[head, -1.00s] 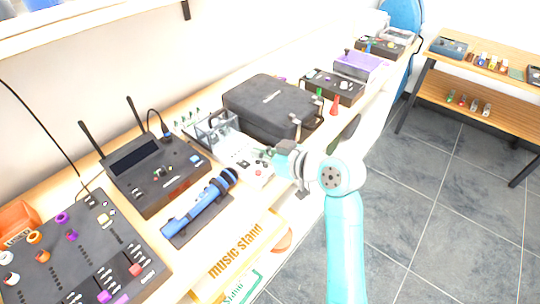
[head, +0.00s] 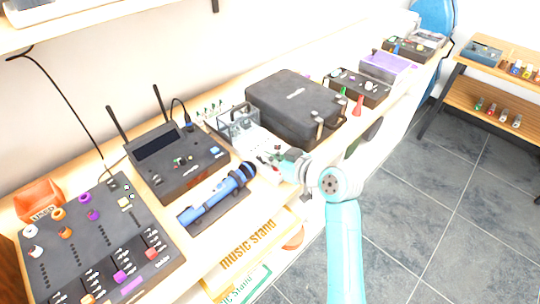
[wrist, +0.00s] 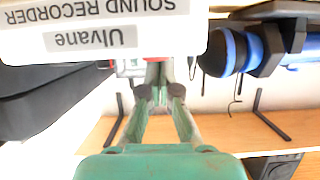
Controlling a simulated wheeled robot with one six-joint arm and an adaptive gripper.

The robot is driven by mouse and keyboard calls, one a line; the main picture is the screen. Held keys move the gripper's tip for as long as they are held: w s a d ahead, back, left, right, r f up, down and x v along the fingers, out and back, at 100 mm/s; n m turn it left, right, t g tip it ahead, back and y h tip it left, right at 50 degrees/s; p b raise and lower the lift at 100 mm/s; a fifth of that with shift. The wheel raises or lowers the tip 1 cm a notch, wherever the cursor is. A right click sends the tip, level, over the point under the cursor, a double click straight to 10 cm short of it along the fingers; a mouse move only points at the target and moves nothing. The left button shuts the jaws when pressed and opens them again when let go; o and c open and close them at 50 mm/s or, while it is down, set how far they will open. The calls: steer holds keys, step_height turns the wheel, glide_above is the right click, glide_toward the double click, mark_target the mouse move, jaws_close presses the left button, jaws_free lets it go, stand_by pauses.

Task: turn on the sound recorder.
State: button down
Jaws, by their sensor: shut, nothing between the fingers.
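The sound recorder (head: 252,145) is a white box on the bench, between the blue microphone and the black case. In the wrist view its white face (wrist: 130,35) fills the upper left, with "SOUND RECORDER" and "Ulvane" upside down. My gripper (head: 273,158) is at the recorder's front right part in the head view and hides some of its top. In the wrist view my gripper (wrist: 158,78) is shut and empty, its tips close to the recorder with a bit of red beside them. I cannot tell whether they touch it. The switch is not clearly visible.
The blue microphone (head: 215,197) lies left of the recorder, and the black case (head: 295,105) stands right behind it. A black console with antennas (head: 178,163) and a mixer (head: 90,240) are further left. Open floor (head: 420,220) lies to the right.

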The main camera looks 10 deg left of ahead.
steer(key=shift+f, duration=0.25)
steer(key=shift+r, duration=0.1)
steer(key=shift+r, duration=0.7)
steer(key=shift+r, duration=0.1)
